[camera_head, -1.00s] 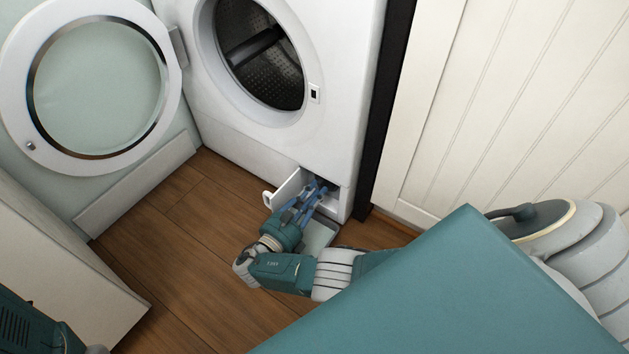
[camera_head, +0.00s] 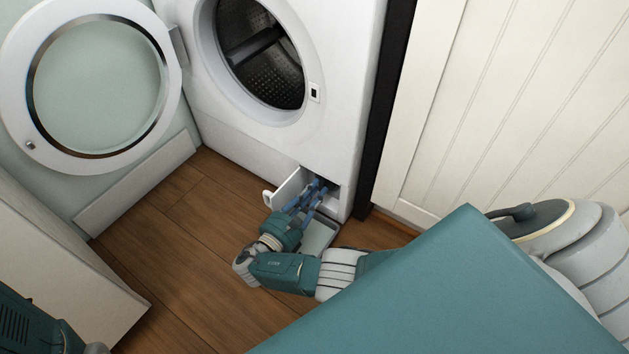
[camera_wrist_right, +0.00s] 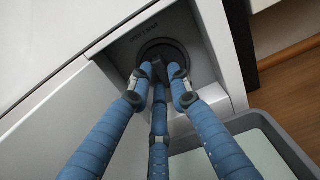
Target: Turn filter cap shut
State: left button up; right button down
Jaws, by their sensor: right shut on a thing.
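The filter cap (camera_wrist_right: 164,48) is a dark round cap with a raised grip, set in a recess low on the front of the white washing machine (camera_head: 240,130). My right gripper (camera_head: 318,188) reaches into the opening at the machine's lower right corner. In the right wrist view its blue fingers (camera_wrist_right: 163,80) are closed around the cap's grip. The fingers hide part of the cap, and the cap is too small and covered to make out in the head view. My left gripper is out of view.
A small white flap (camera_head: 287,188) stands open left of the recess. A shallow grey tray (camera_wrist_right: 268,127) with a pale inside lies on the floor below it. The round machine door (camera_head: 98,88) is open at left. A pale cabinet (camera_head: 60,260) bounds the wooden floor (camera_head: 170,235).

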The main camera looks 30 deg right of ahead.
jog(key=shift+d, duration=0.1)
jog(key=c, duration=1.6)
grip_release()
